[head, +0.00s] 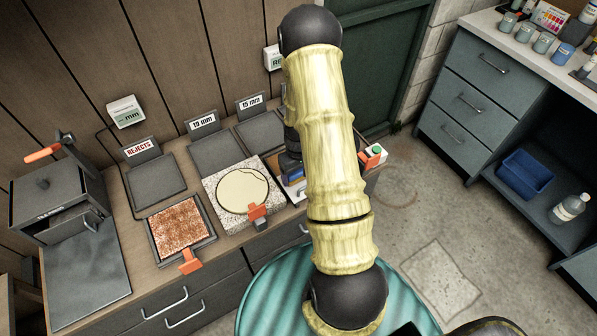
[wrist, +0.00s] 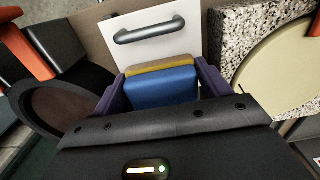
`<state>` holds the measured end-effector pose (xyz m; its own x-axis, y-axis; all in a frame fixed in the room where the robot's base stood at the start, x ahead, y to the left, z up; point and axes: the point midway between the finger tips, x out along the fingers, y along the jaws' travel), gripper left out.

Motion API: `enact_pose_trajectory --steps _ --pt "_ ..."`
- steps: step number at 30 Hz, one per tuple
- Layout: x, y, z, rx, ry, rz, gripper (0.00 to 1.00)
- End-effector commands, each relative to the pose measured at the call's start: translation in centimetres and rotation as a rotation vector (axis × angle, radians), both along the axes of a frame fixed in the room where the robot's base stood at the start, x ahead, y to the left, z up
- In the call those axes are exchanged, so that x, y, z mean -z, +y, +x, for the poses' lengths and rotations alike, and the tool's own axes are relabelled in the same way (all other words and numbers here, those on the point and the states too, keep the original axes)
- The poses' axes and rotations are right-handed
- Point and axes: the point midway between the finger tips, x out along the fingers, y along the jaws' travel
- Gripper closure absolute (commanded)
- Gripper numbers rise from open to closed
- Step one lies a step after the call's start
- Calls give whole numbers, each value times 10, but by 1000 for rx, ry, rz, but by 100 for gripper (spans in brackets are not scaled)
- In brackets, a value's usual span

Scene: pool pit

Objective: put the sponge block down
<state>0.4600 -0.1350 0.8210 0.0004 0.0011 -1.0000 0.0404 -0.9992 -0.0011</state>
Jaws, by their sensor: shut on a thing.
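The sponge block (wrist: 162,90) shows in the wrist view as a blue block with a dull yellow layer along its far edge. My gripper (wrist: 160,80) has purple fingers on both sides of the block and is shut on it. The block is in front of a white panel (wrist: 150,52) with a dark grey handle. I cannot tell whether the block touches any surface below. In the head view my arm hides most of the gripper; a small blue patch (head: 296,175) shows beside the arm, above the bench.
A granite block (head: 222,187) with a cream disc stands left of my arm. Left of it are a tray with a rust-coloured slab (head: 180,229) and a dark reject tray (head: 155,178). Orange clamps stick out at the front.

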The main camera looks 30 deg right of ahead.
Motion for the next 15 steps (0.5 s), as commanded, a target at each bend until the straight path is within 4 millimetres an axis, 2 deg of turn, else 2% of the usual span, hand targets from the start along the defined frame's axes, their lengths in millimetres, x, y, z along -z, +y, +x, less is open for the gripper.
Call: enact_pose_trajectory --steps 1,2,5,15 --pt "3 0 0 0 0 0 52" --pt "2 0 0 0 0 0 20" --pt "1 0 0 0 0 0 2" --pt "-1 0 0 0 0 0 2"
